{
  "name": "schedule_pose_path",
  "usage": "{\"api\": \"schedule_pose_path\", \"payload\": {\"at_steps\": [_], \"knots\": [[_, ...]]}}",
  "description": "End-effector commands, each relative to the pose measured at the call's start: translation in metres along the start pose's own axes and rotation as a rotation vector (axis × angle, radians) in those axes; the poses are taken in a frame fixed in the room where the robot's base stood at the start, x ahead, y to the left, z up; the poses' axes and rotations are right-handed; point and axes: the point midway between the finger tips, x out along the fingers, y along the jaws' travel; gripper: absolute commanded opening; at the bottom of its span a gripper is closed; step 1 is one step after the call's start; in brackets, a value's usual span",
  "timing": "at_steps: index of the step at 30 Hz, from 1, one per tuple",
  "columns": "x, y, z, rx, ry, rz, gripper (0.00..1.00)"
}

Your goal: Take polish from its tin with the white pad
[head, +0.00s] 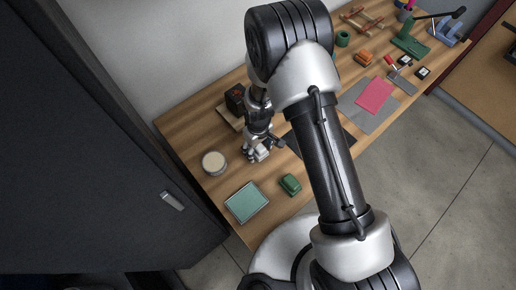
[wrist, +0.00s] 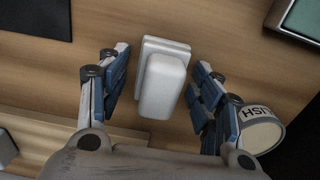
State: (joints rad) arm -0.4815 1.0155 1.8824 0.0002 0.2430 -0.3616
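The white pad (wrist: 162,82), a pale block with a raised back on a wider base, lies on the wooden bench in the wrist view. My gripper (wrist: 160,68) is open, with one blue-padded finger on each side of the pad. A gap shows between the pad and each finger. In the head view my gripper (head: 260,153) is low over the bench, and I cannot clearly make out the pad there. The polish tin (head: 214,162) is round with a cream top and stands left of my gripper. In the wrist view the tin (wrist: 260,128) shows at lower right, partly behind a finger, with lettering on it.
A teal framed tray (head: 246,202) and a green block (head: 290,185) lie near the bench's front edge. A dark box (head: 235,98) stands behind my gripper. A pink sheet (head: 375,96) and several tools lie farther right. Bare wood surrounds the tin.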

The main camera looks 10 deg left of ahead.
Motion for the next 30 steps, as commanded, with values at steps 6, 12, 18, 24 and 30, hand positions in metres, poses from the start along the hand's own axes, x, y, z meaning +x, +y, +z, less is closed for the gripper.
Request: {"api": "schedule_pose_path", "payload": {"at_steps": [6, 12, 18, 24, 30], "knots": [[0.0, 0.0, 0.0002, 0.0, 0.0, 0.0, 0.42], [0.0, 0.0, 0.0002, 0.0, -0.001, 0.0, 0.28], [0.0, 0.0, 0.0002, 0.0, -0.001, 0.0, 0.15], [-0.0003, 0.0, 0.0001, 0.0, 0.0, 0.0, 0.15], [-0.0098, 0.0002, -0.0003, 0.0, 0.001, 0.0, 0.15]]}}
